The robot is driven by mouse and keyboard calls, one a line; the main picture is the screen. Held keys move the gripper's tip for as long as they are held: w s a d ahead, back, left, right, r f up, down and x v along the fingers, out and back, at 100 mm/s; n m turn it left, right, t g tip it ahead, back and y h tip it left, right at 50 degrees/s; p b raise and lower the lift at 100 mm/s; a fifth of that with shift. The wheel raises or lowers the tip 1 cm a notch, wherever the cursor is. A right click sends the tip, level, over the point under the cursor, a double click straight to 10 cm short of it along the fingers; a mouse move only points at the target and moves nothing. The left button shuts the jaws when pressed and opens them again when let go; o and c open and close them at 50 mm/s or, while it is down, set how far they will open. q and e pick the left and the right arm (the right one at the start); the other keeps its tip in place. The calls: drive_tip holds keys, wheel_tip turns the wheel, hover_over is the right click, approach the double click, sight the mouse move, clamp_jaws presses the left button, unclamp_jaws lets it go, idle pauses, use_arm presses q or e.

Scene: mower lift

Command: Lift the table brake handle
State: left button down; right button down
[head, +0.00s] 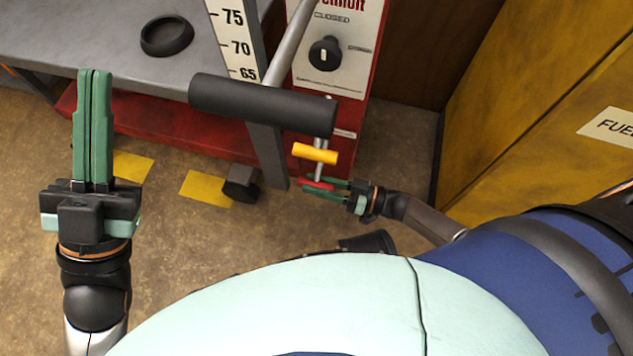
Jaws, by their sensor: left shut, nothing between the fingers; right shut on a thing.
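A small red handle (319,185) shows low on the lift's right post, at the bottom of a thin upright rod. My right gripper (312,188) reaches in from the right and is shut on this red handle, with its green fingers partly hidden around it. A yellow crossbar handle (315,153) sits just above it on the same rod. I cannot tell from any label which of the two is the brake handle. My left gripper (95,76) is shut and empty, pointing up at the left, apart from everything.
A large black grip (262,104) on a grey lever hangs just above the handles. Behind are a scale post (238,45), a red panel with a black knob (325,53) and a grey table (90,35) holding a black ring (167,36). A yellow fuel cabinet (540,100) stands right.

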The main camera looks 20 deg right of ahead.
sight(315, 180)
idle(0.7)
